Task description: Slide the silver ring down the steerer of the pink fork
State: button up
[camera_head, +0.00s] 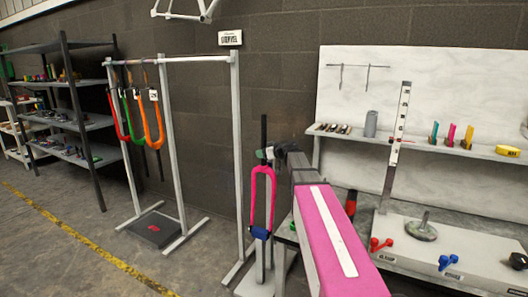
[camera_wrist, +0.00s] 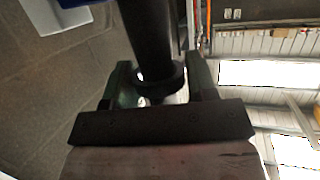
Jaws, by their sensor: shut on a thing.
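The pink fork (camera_head: 263,187) stands upright in a stand at the middle of the head view, legs down. Its black steerer (camera_head: 264,131) points straight up and shows as a dark tube in the wrist view (camera_wrist: 153,30). My gripper (camera_head: 272,153) is low on the steerer, just above the fork's crown. In the wrist view its two fingers (camera_wrist: 160,82) are closed in on either side of a ring (camera_wrist: 170,77), which looks dark in shadow and appears to be around the tube. In the head view the ring is too small to make out clearly.
My pink arm link fills the front centre. A grey rack (camera_head: 197,59) with orange, green and red forks stands left. A workbench (camera_head: 455,262) with blue and red tools and a grey stand (camera_head: 425,228) is right. A shelf (camera_head: 480,152) crosses the white panel behind. Floor at left is clear.

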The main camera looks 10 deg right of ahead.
aim_at(264, 165)
jog(key=shift+f, duration=1.1)
jog(key=shift+f, duration=0.85)
dwell(2.2)
jog(key=o, duration=1.1)
jog(key=shift+c, duration=0.2)
jog(key=v, duration=1)
jog(key=s+a+f+m+g+h, duration=0.2)
jog(key=s+a+f+g, duration=0.2)
jog(key=s+f, duration=0.5)
jog(key=s+a+f+m+g+h, duration=0.25)
jog(key=s+f, duration=0.35)
jog(key=f, duration=0.4)
jog(key=s+f+m+g+h, duration=0.3)
jog(key=s+f, duration=0.7)
jog(key=s, duration=0.4)
jog(key=shift+s+d+g+h, duration=0.25)
jog(key=shift+g+h, duration=0.5)
jog(key=shift+g, duration=0.3)
